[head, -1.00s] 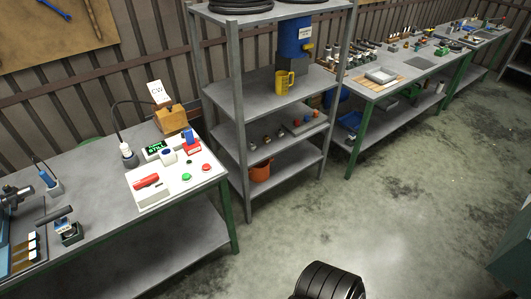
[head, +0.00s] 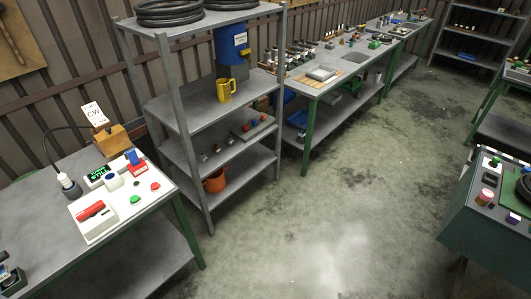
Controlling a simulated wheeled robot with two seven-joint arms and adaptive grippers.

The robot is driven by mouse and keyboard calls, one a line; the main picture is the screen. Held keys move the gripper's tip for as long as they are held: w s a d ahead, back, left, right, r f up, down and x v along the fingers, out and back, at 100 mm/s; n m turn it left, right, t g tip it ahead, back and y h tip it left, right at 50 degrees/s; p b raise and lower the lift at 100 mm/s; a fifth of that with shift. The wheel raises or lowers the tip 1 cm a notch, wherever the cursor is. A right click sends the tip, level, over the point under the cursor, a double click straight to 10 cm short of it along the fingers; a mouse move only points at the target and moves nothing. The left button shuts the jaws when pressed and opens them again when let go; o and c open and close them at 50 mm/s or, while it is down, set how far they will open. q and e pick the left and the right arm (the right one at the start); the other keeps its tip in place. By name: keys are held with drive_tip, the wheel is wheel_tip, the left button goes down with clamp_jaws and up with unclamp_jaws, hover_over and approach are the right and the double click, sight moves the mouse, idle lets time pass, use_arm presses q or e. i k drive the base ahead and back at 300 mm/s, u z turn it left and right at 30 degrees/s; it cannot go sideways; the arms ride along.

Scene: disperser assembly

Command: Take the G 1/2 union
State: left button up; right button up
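I cannot make out which object is the G 1/2 union at this size. Small grey metal fittings (head: 209,153) sit in a row on the middle shelf of the grey rack (head: 176,111). Beside them is a grey tray (head: 238,134) with small orange and blue round parts. Several small parts (head: 304,53) also stand in rows at the back of the long bench (head: 335,88), too small to identify. Neither of my grippers is in view.
A bench with a white control box (head: 95,216) is at left. The rack carries a yellow mug (head: 226,89), a blue container (head: 229,48) and an orange pot (head: 215,181). A dark green cabinet (head: 460,222) stands at right. The floor (head: 330,220) between is clear.

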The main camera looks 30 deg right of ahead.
sight(204, 158)
drive_tip(key=z, duration=0.75)
drive_tip(key=i, duration=1.45)
drive_tip(key=u, duration=0.9)
drive_tip(key=i, duration=0.85)
drive_tip(key=u, duration=0.5)
